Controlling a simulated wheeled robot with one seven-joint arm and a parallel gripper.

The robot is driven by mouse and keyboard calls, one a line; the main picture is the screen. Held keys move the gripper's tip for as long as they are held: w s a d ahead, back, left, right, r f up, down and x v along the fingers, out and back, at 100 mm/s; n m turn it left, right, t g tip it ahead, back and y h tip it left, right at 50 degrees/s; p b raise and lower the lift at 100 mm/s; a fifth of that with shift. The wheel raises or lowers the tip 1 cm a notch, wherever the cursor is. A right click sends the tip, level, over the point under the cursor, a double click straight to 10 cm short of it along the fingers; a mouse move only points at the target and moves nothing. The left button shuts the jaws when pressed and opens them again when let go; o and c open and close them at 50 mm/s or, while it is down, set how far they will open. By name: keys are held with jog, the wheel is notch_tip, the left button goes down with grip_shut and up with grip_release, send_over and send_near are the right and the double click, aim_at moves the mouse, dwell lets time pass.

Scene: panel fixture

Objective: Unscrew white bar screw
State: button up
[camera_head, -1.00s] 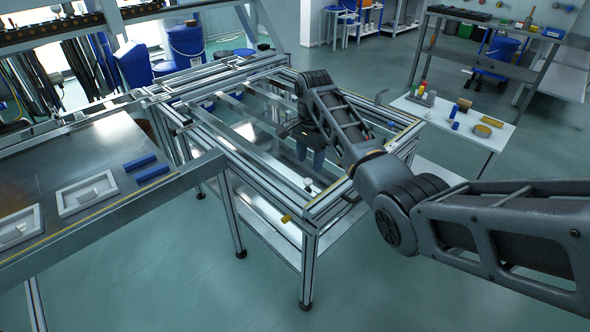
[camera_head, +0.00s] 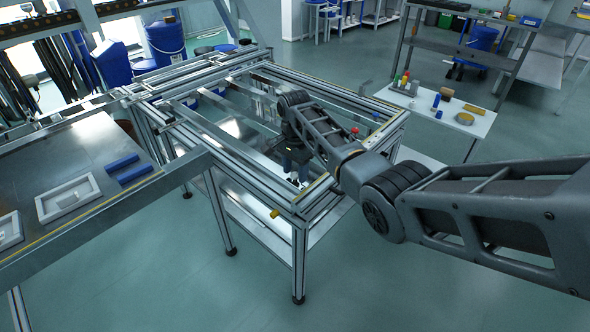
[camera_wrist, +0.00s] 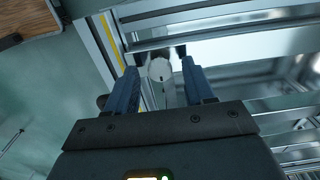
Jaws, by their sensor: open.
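The white bar screw (camera_wrist: 161,69) shows in the wrist view as a pale round head with a small dark mark, beside the aluminium rail. My gripper (camera_wrist: 158,66) is open, with one blue finger on either side of the screw and visible gaps between. In the head view my gripper (camera_head: 296,168) points down at the near part of the frame fixture (camera_head: 262,192). There the screw is mostly hidden by the gripper, and I cannot tell its height relative to the fingertips.
A yellow knob (camera_head: 275,213) sits on the fixture's near corner and a red knob (camera_head: 354,131) on its right side. A grey table (camera_head: 75,165) with blue blocks stands left. A white side table (camera_head: 452,122) with small items stands behind right. Open floor lies in front.

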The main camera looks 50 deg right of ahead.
grip_shut()
dwell(0.3)
